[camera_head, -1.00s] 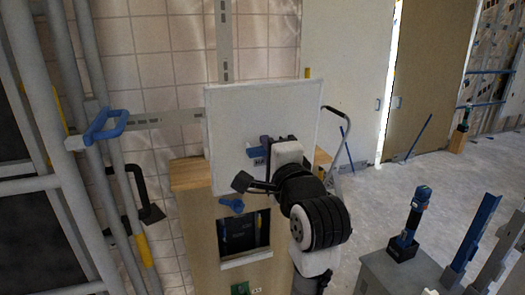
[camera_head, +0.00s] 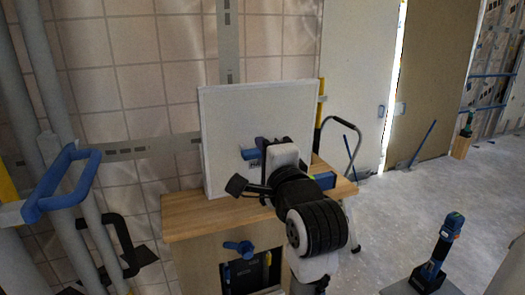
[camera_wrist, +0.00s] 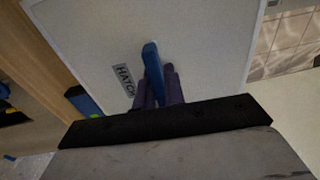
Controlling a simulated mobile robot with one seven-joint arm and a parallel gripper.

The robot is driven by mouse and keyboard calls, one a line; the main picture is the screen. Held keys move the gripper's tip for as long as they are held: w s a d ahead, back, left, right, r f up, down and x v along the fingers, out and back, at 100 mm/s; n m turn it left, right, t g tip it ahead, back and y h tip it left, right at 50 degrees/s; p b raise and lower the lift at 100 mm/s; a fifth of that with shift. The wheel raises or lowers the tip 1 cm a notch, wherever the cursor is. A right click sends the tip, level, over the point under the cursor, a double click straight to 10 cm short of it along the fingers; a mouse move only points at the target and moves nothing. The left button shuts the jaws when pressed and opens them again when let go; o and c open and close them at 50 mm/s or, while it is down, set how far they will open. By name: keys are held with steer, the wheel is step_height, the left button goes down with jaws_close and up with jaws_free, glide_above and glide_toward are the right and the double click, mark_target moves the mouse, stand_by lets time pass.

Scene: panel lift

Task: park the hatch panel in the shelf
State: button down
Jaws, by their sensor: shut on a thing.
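The hatch panel (camera_head: 228,125) is a white, flat, nearly square board with a "HATCH" label, held about upright. It also fills much of the wrist view (camera_wrist: 95,35). My gripper (camera_head: 266,153) is shut on the panel's blue handle (camera_wrist: 152,65); the dark fingers are on the handle in the wrist view. The panel's lower edge is at or just above the wooden top of a cabinet (camera_head: 190,215); I cannot tell whether they touch. My arm hides the panel's lower right part. I cannot tell which thing is the shelf.
The cabinet front has a blue knob (camera_head: 239,248) and a dark opening (camera_head: 245,275). A blue object (camera_head: 324,181) lies on its top, right of the panel. Pipes with a blue handle (camera_head: 62,185) stand at left. A cordless tool (camera_head: 440,250) stands at right. Open floor lies beyond.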

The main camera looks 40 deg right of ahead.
steer(key=f+b+x, duration=0.2)
steer(key=x, duration=1)
steer(key=shift+w+f+b, duration=0.25)
steer(key=shift+w+b, duration=0.05)
steer(key=shift+w, duration=0.2)
stand_by(0.3)
steer(key=shift+w+r+g+p, duration=0.2)
steer(key=shift+w+g+p, duration=0.15)
steer(key=shift+p, duration=0.95)
steer(key=shift+f+p, duration=0.3)
steer(key=shift+p, duration=0.25)
stand_by(1.1)
steer(key=shift+f, duration=0.2)
steer(key=shift+f+b, duration=0.3)
steer(key=shift+f, duration=0.05)
steer(key=shift+f+b, duration=0.3)
steer(key=shift+f, duration=0.35)
